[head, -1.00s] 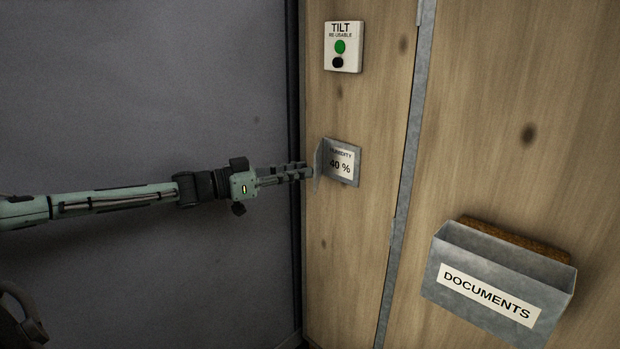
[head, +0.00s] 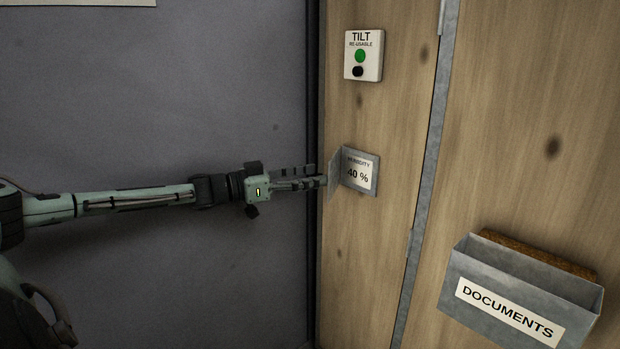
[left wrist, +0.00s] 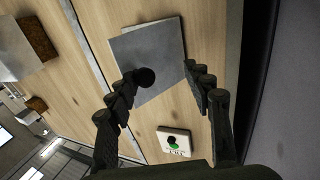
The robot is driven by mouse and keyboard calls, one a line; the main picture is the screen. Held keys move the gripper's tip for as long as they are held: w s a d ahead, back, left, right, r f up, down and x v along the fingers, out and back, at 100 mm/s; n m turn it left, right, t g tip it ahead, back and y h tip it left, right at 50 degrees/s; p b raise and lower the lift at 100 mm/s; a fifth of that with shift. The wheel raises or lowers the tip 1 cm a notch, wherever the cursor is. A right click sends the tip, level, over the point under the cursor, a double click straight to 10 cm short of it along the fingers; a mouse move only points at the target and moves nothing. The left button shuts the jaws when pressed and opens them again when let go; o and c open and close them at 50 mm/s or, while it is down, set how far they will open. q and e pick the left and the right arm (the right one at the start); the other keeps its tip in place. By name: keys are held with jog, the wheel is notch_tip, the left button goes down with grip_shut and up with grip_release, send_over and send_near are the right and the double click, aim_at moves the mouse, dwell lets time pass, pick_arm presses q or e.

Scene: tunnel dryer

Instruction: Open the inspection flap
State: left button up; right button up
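The inspection flap (head: 335,180) is a thin grey metal plate, swung out from the wooden wall at the left edge of a grey frame. The uncovered label (head: 358,172) reads "HUMIDITY 40 %". My left gripper (head: 322,176) is at the flap's outer side, its fingertips close to the plate; contact cannot be told. In the left wrist view the flap (left wrist: 160,45) shows as a grey square with a dark round knob (left wrist: 146,77). The two fingers stand apart there, the left one beside the knob, with nothing clamped between them. My right gripper is not in view.
A white tilt indicator (head: 364,55) is on the wood above the flap. A grey documents box (head: 480,283) juts out at the lower right. A metal strip (head: 428,150) runs between the wooden panels. The dark grey wall (head: 200,110) stands behind my left arm.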

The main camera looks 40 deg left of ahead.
pick_arm(q)
jog(key=shift+o, duration=0.7)
jog(key=shift+w+a+r, duration=0.3)
jog(key=shift+a, duration=0.05)
notch_tip(320, 180, up, 10)
jog(key=shift+s+d+f, duration=0.2)
jog(key=shift+d+f, duration=0.05)
